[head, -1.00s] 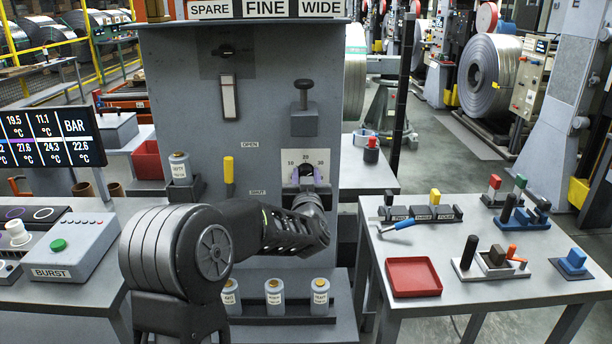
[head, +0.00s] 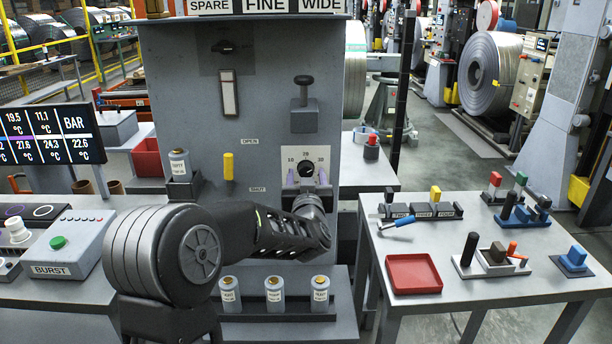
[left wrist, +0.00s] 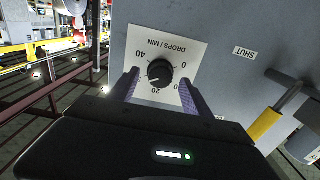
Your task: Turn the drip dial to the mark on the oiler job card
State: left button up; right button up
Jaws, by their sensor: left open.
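The drip dial (head: 306,168) is a round black knob on a white scale plate on the grey machine front. In the left wrist view the dial (left wrist: 160,73) appears close up, its plate upside down, with "DROPS/MIN" and numbers around the knob. A small light mark shows on the knob; its exact reading is unclear. My left gripper (head: 307,183) is open just in front of the plate. In the left wrist view its fingers (left wrist: 160,94) stand on either side of the knob, apart from it. I cannot identify the oiler job card. My right gripper is not in view.
A yellow lever (head: 228,167) between OPEN and SHUT labels sits left of the dial. Several labelled bottles (head: 275,295) stand on a shelf below my arm. The right table (head: 440,315) holds a red tray (head: 413,274) and tools.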

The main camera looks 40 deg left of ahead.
pick_arm(q)
jog(key=v, duration=0.6)
jog(key=shift+b, duration=0.35)
jog(key=shift+f, duration=0.15)
